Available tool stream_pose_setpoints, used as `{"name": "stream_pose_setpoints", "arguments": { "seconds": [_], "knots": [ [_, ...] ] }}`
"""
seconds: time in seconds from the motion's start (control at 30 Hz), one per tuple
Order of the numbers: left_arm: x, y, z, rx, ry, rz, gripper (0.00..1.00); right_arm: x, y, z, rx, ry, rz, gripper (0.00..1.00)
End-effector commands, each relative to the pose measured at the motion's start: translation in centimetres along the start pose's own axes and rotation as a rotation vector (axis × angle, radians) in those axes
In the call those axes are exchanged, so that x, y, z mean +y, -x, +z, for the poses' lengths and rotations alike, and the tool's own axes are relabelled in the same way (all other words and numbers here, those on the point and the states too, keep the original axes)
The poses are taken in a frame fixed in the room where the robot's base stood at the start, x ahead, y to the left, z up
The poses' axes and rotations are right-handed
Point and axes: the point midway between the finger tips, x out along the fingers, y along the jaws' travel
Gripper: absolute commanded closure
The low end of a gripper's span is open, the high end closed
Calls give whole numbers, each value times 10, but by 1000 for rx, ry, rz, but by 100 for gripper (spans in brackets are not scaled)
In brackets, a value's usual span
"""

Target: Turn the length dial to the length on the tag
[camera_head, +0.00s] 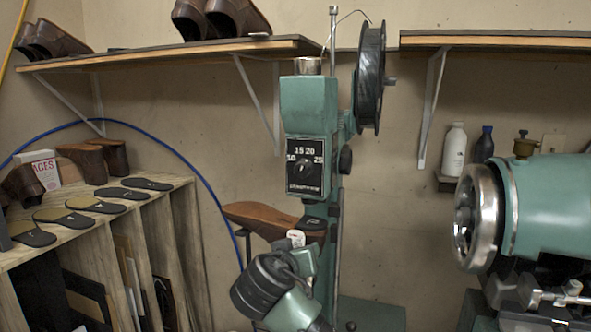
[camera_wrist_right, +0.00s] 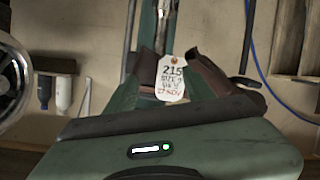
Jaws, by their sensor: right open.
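The length dial (camera_head: 304,166) is a black plate with a round knob on the green stitcher's column. Its marks read 10, 15, 20 and 25. A light mark shows near the knob's top; its exact setting is too small to read. A white tag (camera_wrist_right: 172,77) in the right wrist view reads 215, SIZE 9, a less clear line, and 17 NOV. It hangs by the brown shoe (camera_head: 260,217). My right gripper (camera_head: 303,262) is below the shoe and dial, apart from the dial. It is open; its fingertips are hard to make out. My left gripper is out of view.
A black spool (camera_head: 370,78) stands at the stitcher's upper right. A green machine with a metal handwheel (camera_head: 478,218) is at the right. A wooden rack (camera_head: 165,205) with soles is at the left. A shelf (camera_head: 170,58) with shoes hangs behind. Space before the dial is clear.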

Motion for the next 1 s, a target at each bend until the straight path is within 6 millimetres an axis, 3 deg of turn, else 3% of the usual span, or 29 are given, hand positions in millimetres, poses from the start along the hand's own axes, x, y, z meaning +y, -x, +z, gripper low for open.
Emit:
{"name": "stream_pose_setpoints", "arguments": {
  "seconds": [0.03, 0.1, 0.2, 0.33, 0.47, 0.8, 1.0],
  "knots": [
    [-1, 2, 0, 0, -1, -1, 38, 9, 28, -47, 84, -27, 37, 47],
    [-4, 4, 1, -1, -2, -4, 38, 19, 60, -88, 165, -65, 82, 47],
    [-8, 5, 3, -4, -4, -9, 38, 30, 95, -125, 251, -112, 127, 47],
    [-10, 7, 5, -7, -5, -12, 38, 38, 115, -145, 301, -141, 156, 47],
    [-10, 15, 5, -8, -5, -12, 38, 42, 107, -152, 304, -144, 162, 47],
    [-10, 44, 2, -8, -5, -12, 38, 51, 57, -167, 302, -141, 161, 47],
    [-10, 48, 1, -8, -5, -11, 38, 52, 44, -168, 302, -143, 158, 47]
  ]
}}
